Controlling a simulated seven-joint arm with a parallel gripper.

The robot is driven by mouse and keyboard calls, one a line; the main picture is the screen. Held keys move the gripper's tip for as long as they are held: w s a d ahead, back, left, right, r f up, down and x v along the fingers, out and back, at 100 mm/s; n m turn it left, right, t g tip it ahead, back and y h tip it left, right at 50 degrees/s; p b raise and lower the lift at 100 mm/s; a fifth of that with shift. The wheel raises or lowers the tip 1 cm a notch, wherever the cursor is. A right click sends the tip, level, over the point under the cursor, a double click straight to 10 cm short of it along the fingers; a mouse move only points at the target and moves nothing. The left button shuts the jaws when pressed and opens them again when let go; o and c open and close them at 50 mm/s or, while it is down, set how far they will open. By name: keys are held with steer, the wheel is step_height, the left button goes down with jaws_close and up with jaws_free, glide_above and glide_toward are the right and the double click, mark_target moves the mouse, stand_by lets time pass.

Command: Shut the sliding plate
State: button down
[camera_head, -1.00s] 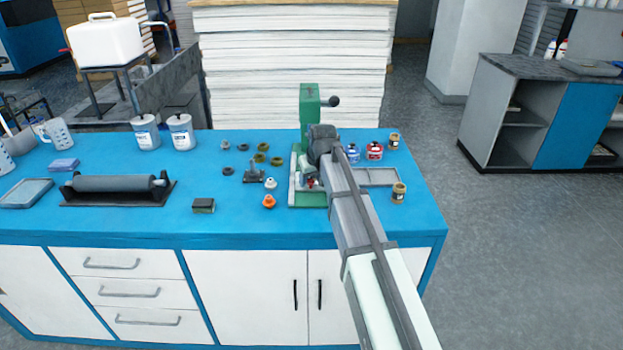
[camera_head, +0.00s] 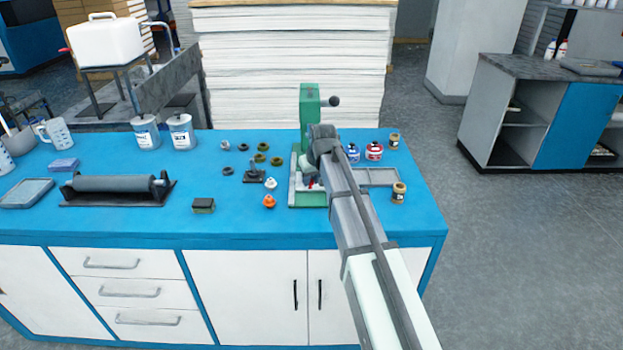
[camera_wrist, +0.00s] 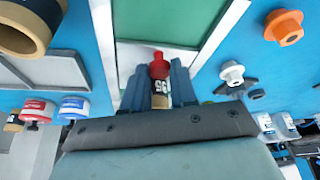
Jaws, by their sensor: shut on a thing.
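The green press (camera_head: 309,115) stands near the right end of the blue bench, on a green base with pale rails. My gripper (camera_wrist: 157,80) is low over this base, its two blue-grey fingers closed on a red-topped piece (camera_wrist: 159,68) with a dark, marked lower part. In the wrist view a pale plate (camera_wrist: 134,58) lies between the rails, behind the red-topped piece, next to the bare green surface (camera_wrist: 165,18). I take it to be the sliding plate. My arm hides much of the base in the head view, and how the piece joins the plate is hidden.
A grey tray-like frame (camera_head: 380,177) lies right of the base. Brown (camera_head: 398,193), red (camera_head: 374,152) and blue (camera_head: 354,154) jars stand close by. Orange (camera_head: 269,201) and white (camera_head: 271,184) knobs stand left of the base. The bench front is clear.

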steer(key=w, duration=1.2)
steer(key=shift+w, duration=0.4)
steer(key=shift+r, duration=0.1)
steer(key=c, duration=1.2)
jaws_free()
steer(key=o, duration=0.3)
steer(key=shift+s, duration=0.15)
